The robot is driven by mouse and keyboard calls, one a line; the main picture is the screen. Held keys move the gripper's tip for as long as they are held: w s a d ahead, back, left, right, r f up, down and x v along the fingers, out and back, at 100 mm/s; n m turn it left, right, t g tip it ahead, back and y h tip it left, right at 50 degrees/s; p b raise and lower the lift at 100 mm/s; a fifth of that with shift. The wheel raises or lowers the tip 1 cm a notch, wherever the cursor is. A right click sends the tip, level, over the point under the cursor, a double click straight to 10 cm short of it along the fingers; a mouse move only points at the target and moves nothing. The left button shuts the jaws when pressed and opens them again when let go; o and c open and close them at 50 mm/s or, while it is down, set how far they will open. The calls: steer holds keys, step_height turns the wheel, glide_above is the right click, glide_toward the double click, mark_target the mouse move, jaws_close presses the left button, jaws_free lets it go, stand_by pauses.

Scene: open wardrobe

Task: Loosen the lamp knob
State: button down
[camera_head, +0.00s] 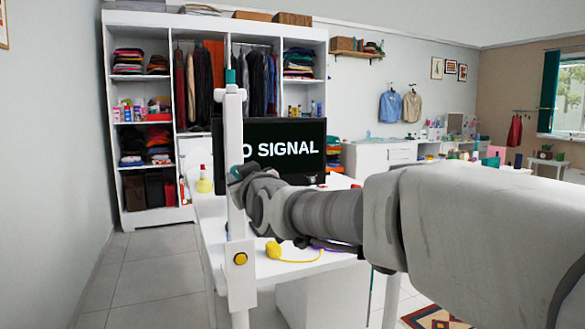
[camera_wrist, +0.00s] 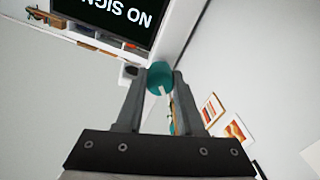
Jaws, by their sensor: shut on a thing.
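A white upright post (camera_head: 233,130), which looks like the lamp's stand, rises at the desk's left front side. It has a teal tip (camera_head: 230,76) and a round orange-yellow button (camera_head: 240,258) low on its front. My gripper (camera_head: 236,174) reaches in from the right and meets the post about halfway up. In the wrist view, my gripper (camera_wrist: 161,76) has its two fingers on either side of a round teal knob (camera_wrist: 160,80) and is shut on it. In the head view the knob is mostly hidden by my wrist and the post.
A black screen reading "NO SIGNAL" (camera_head: 285,150) stands close behind my gripper. The white desk (camera_head: 215,228) carries a yellow-capped bottle (camera_head: 205,182) and a yellow object with a cord (camera_head: 273,250). An open wardrobe (camera_head: 112,180) stands behind. The floor at left is clear.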

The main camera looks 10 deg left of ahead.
steer(key=n, duration=0.3)
steer(key=shift+n+p, duration=0.3)
steer(key=shift+n, duration=0.1)
steer(key=n, duration=0.4)
steer(key=shift+c, duration=2.2)
jaws_free()
steer(key=shift+c, duration=0.4)
steer(key=shift+f, duration=0.1)
